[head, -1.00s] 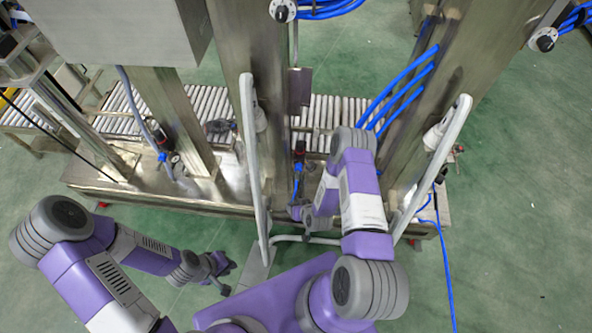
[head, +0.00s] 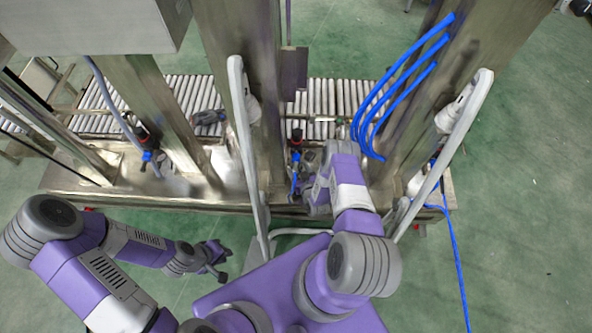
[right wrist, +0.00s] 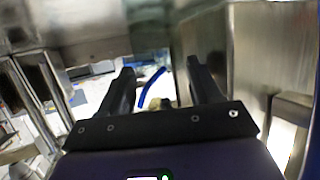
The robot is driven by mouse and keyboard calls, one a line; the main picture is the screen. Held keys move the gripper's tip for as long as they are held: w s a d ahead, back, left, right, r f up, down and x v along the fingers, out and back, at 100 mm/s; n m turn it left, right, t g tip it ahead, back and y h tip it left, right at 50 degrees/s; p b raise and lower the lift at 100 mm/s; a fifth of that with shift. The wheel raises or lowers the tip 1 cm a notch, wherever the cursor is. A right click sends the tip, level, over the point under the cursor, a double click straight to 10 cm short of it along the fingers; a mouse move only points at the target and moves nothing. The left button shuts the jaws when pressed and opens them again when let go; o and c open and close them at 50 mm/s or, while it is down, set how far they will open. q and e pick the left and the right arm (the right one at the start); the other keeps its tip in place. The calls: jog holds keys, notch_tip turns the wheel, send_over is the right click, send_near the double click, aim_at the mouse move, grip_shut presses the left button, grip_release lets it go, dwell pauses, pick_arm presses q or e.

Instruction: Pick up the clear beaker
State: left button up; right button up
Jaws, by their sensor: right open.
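I cannot make out a clear beaker in either view. My left gripper (head: 217,262) is low at the left of the head view, over the green floor, with its two dark fingers apart and nothing between them. My right gripper is mostly hidden behind its own arm in the head view, at the steel machine. In the right wrist view the right gripper (right wrist: 160,82) has its two dark fingers wide apart. A blue hose (right wrist: 152,86) and a small pale patch show beyond and between them, too blurred to name.
A steel machine base (head: 110,190) with upright columns stands in front of me. A roller conveyor (head: 330,100) runs behind it. Grey bent rails (head: 243,150) rise on both sides of my right arm. Blue hoses (head: 400,80) hang at the right. Green floor is open at the right.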

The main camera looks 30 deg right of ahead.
jog(key=shift+w+f, duration=0.1)
jog(key=shift+w, duration=0.3)
jog(key=c, duration=0.8)
jog(key=shift+o, duration=0.2)
jog(key=shift+r, duration=0.2)
